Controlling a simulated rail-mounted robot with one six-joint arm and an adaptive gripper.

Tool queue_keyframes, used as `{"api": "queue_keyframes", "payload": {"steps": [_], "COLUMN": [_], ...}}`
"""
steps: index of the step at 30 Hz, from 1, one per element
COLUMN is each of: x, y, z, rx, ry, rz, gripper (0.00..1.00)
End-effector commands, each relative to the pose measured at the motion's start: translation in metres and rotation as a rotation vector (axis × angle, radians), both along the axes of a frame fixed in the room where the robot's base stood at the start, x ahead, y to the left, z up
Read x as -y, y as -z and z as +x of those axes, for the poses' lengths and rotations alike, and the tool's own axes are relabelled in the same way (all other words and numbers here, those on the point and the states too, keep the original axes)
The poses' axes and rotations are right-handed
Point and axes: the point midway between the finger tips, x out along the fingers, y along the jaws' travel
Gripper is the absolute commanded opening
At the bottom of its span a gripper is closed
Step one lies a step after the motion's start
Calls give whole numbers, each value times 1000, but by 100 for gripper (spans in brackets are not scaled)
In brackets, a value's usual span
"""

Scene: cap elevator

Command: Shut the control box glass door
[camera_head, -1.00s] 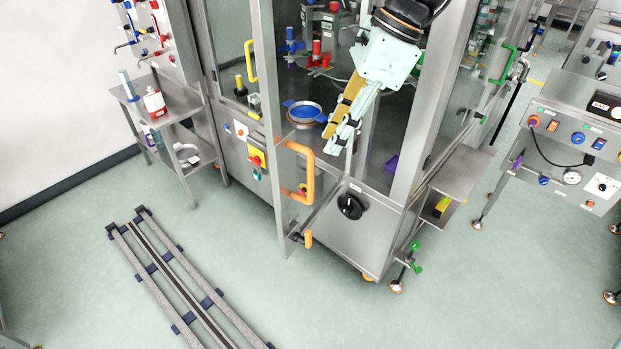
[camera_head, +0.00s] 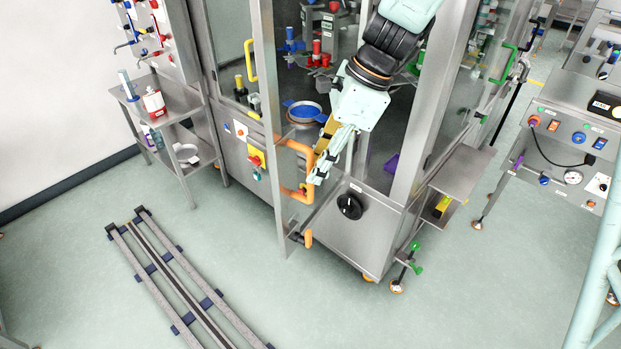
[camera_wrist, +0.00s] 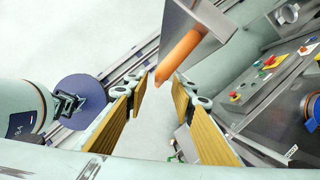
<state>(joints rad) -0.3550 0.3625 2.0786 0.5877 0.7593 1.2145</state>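A steel-framed door (camera_head: 281,215) stands swung out from the front of the machine cabinet in the head view. It carries an orange bar handle (camera_head: 309,158), and its glass is hard to make out. My gripper (camera_head: 318,178) points down beside this handle, its fingers partly overlapping it in the picture. In the wrist view my gripper (camera_wrist: 160,92) has its two yellow-padded fingers apart with nothing between them. The orange handle (camera_wrist: 180,58) lies just ahead of the fingertips there, slightly towards the right finger. I cannot tell whether they touch.
A steel surface with a black knob (camera_head: 350,206) lies right of the door. A yellow-backed red switch (camera_head: 256,158) sits on the panel behind. A blue-filled bowl (camera_head: 304,112) is inside the cabinet. Floor rails (camera_head: 180,280) lie at lower left; the floor before the door is clear.

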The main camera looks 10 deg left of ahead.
Motion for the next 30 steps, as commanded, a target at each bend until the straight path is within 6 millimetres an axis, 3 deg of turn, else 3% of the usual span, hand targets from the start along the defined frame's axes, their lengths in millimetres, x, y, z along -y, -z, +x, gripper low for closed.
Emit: {"api": "queue_keyframes", "payload": {"steps": [9, 24, 30], "x": [-11, -14, -14], "y": [30, 37, 37], "z": [-4, -4, -4], "rx": [-1, 0, 0], "ry": [0, 1, 1], "rz": [-1, -1, -1], "gripper": [24, 24, 5]}}
